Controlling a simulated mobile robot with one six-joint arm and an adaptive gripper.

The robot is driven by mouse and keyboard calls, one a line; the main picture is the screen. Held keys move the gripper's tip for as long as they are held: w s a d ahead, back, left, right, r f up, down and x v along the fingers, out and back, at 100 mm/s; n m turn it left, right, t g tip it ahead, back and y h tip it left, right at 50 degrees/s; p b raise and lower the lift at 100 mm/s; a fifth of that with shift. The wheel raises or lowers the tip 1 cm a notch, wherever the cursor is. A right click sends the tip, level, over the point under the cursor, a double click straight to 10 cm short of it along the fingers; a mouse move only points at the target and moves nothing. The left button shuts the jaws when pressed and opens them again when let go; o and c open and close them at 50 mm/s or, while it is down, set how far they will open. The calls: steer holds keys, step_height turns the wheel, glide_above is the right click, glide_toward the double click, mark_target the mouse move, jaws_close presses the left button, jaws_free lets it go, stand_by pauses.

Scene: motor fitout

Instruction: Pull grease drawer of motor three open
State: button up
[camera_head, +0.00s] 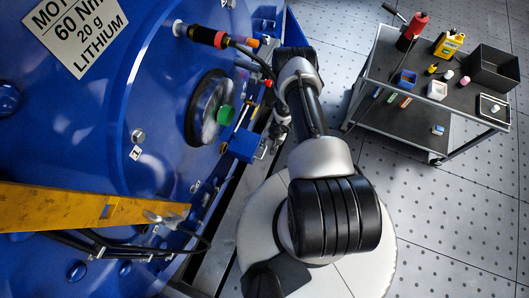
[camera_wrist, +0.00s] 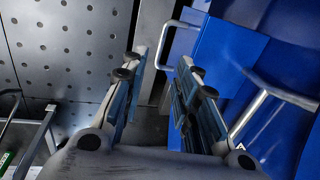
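The blue motor (camera_head: 165,110) fills the left of the head view; its label (camera_head: 75,32) reads "MOT", "60 Nm", "20 g", "LITHIUM", with the number cut off. A small blue drawer-like box (camera_head: 243,147) with a thin metal handle sticks out at the motor's lower right side. In the wrist view, a blue front (camera_wrist: 222,55) carries a bent silver handle (camera_wrist: 163,45). My gripper (camera_wrist: 160,70) is open, its fingers apart, with this handle just beyond and between the tips. I cannot tell whether it touches. In the head view my arm largely hides the gripper.
A second silver bar (camera_wrist: 275,88) crosses blue panels right of my gripper. A yellow beam (camera_head: 90,208) and dark cables lie at the motor's lower left. A cart (camera_head: 400,115) with bottles and bins stands at right. Perforated floor (camera_head: 450,215) is free in front of it.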

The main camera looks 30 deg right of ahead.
mark_target(264, 152)
steer(key=f+b, duration=0.2)
steer(key=f, duration=0.1)
steer(key=w+f+b, duration=0.1)
steer(key=f+b, duration=0.1)
steer(key=f, duration=0.1)
steer(key=a+f+b, duration=0.1)
steer(key=f+b, duration=0.1)
steer(key=f, duration=0.1)
steer(key=shift+w+a+f+b, duration=0.1)
steer(key=shift+w+f+b, duration=0.1)
steer(key=shift+b, duration=0.15)
jaws_close()
stand_by(0.5)
